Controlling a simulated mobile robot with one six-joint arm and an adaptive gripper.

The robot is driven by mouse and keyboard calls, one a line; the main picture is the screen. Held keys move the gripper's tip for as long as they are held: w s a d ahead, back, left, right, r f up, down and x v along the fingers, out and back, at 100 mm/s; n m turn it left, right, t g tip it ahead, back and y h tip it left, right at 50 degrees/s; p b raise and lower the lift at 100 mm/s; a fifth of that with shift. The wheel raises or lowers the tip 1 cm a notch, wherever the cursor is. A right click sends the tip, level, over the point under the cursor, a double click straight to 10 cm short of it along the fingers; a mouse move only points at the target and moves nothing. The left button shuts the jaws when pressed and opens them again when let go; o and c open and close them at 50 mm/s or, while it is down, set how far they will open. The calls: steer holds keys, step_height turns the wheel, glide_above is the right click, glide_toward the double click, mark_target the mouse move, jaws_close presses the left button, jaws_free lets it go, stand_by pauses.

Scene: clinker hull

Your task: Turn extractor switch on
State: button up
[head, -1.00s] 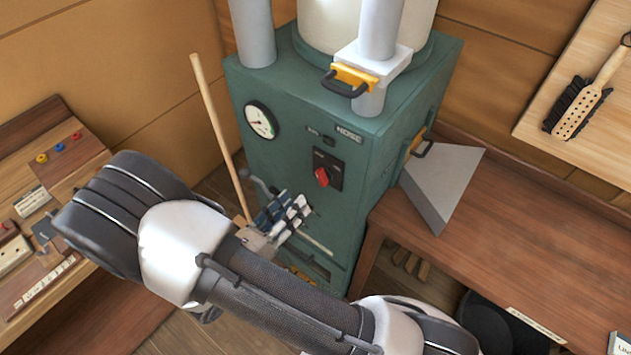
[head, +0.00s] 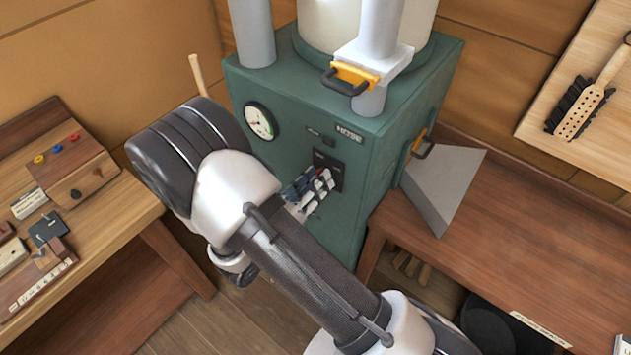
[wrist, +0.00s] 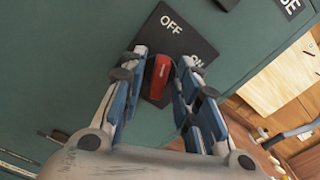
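The extractor switch is a red knob (wrist: 160,78) on a black plate with OFF and ON labels, on the front of a green cabinet (head: 270,95). In the wrist view the knob's upper end points towards OFF; ON is partly covered by a finger. My gripper (wrist: 163,62) is open, with a blue-grey finger on either side of the knob. I cannot tell whether they touch it. In the head view my gripper (head: 318,185) is in front of the switch plate (head: 328,162) and hides the knob.
A pressure gauge (head: 260,121) and a HOSE label (head: 349,134) are on the cabinet near the switch. A grey hood (head: 443,185) juts out at the right, over a wooden bench (head: 510,225). Another bench (head: 120,225) stands left.

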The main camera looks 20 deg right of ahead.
jaws_close()
steer(key=shift+m, duration=0.4)
steer(key=m+b, duration=0.3)
steer(key=m, duration=0.2)
steer(key=m+b, duration=0.3)
steer(key=m, duration=0.3)
steer(key=shift+s+d+f+b, duration=0.1)
steer(key=shift+s+d+b, duration=0.1)
steer(key=shift+b, duration=0.1)
stand_by(0.4)
steer(key=shift+o, duration=1)
jaws_free()
steer(key=shift+a, duration=0.1)
